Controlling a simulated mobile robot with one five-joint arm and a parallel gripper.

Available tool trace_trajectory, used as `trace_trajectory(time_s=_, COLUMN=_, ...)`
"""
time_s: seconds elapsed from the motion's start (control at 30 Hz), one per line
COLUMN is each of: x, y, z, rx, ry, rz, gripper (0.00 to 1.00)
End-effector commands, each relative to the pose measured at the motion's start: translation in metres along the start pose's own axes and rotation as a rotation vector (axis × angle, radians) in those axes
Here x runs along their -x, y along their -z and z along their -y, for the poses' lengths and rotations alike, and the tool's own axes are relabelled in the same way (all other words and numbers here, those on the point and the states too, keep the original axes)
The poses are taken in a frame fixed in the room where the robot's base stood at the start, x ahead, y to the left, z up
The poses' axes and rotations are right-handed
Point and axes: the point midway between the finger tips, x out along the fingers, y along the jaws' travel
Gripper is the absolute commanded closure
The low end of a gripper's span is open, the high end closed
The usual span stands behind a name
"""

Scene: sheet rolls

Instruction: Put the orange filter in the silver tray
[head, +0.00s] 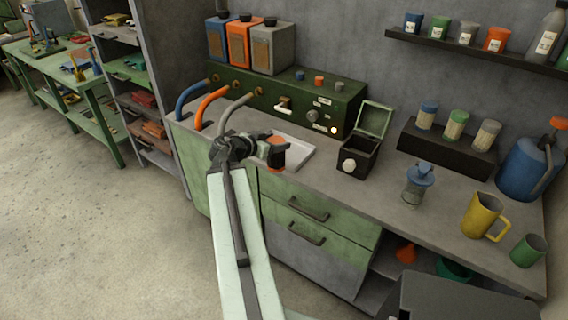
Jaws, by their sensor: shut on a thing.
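The orange filter (276,140) is a small cylinder with an orange top, held upright in my gripper (270,150). My gripper is shut on it, and the dark jaws cover much of its side. The silver tray (299,155) is a shallow, pale rectangular tray on the bench, just behind and to the right of the filter. In the picture the filter overlaps the tray's left part. I cannot tell whether the filter is over the tray or in front of it, nor whether it touches anything. The visible part of the tray looks empty.
A small open dark box (358,160) with a raised lid stands right of the tray. A black rack (447,148) holds blue, green and grey canisters. A green machine (285,100) with coloured hoses stands behind. A glass jar (416,187) and yellow jug (483,214) stand farther right.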

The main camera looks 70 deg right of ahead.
Motion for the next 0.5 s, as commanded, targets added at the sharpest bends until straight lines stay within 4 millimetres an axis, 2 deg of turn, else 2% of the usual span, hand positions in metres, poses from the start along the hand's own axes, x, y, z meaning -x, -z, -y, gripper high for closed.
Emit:
trace_trajectory(time_s=0.13, x=-0.001, y=-0.001, z=0.005, rx=0.003, ry=0.004, rz=0.000, gripper=1.00)
trace_trajectory(time_s=0.23, x=-0.013, y=0.003, z=0.012, rx=0.003, ry=0.006, rz=-0.001, gripper=1.00)
trace_trajectory(time_s=0.5, x=-0.083, y=0.023, z=0.056, rx=0.001, ry=0.004, rz=-0.001, gripper=1.00)
